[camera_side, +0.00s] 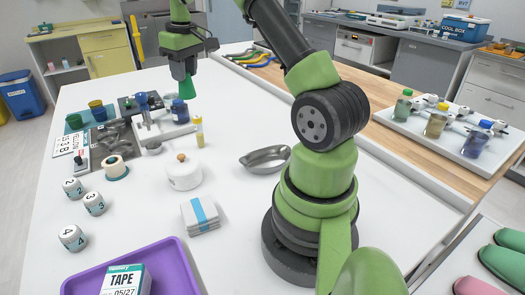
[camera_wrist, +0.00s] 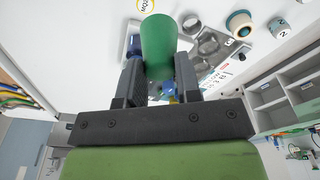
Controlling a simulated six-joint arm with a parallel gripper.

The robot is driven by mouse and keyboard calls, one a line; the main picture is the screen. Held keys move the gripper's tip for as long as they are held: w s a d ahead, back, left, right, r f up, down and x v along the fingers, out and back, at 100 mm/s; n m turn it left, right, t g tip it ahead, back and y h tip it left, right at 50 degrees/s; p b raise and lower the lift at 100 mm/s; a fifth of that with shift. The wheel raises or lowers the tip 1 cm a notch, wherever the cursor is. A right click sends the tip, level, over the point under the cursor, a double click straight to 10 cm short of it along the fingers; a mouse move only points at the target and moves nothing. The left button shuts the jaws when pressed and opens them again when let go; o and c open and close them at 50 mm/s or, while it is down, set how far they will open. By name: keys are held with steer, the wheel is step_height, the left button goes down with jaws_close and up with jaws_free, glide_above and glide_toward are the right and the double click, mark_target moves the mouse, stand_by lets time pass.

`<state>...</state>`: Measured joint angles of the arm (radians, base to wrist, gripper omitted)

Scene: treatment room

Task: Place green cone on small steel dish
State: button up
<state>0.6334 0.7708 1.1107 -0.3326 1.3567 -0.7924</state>
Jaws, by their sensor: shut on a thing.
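The green cone (camera_side: 187,88) hangs in my gripper (camera_side: 182,75) above the back of the white table, near the blue-topped bottle. In the wrist view the green cone (camera_wrist: 160,42) is between the two dark fingers of my gripper (camera_wrist: 159,75), which are shut on it. A small steel dish (camera_side: 266,160), kidney-shaped and apparently empty, lies on the table to the right of the white lidded pot, well apart from the cone.
A yellow vial (camera_side: 198,132) and blue bottle (camera_side: 180,111) stand below the cone. The table behind the dish is clear.

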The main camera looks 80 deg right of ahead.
steer(key=s+d+f+m, duration=0.1)
steer(key=s+f+m, duration=0.1)
steer(key=s+m, duration=0.4)
steer(key=m+g, duration=0.3)
steer(key=m, duration=2.2)
glide_above(267, 165)
step_height(267, 165, down, 10)
steer(key=r, duration=0.1)
steer(key=shift+d+f, duration=0.1)
steer(key=shift+f, duration=2.5)
steer(key=shift+f, duration=0.1)
steer(key=o, duration=1)
steer(key=shift+c, duration=0.2)
